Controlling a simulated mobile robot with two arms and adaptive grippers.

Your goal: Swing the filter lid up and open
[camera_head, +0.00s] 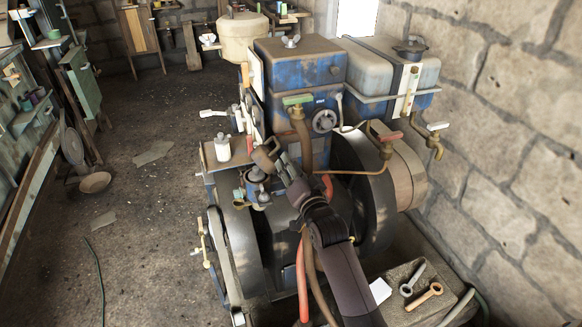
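A small blue filter housing (257,184) stands at the front left of the engine, with brass-coloured fittings around it. A brownish round piece that looks like its lid (264,157) sits just above it and appears tilted. My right arm reaches up from the bottom of the view, and its dark gripper (282,168) is right beside the lid, to its right. The fingertips are small and overlap the lid, so I cannot tell whether they touch it or whether they are open. My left gripper is not in view.
The blue engine block (298,72) and a grey tank (383,72) rise behind. A white bottle (222,148) stands on a ledge left of the filter. Large dark wheels (365,190) and red hoses (301,275) are close to my arm. Wrenches (423,296) lie at lower right.

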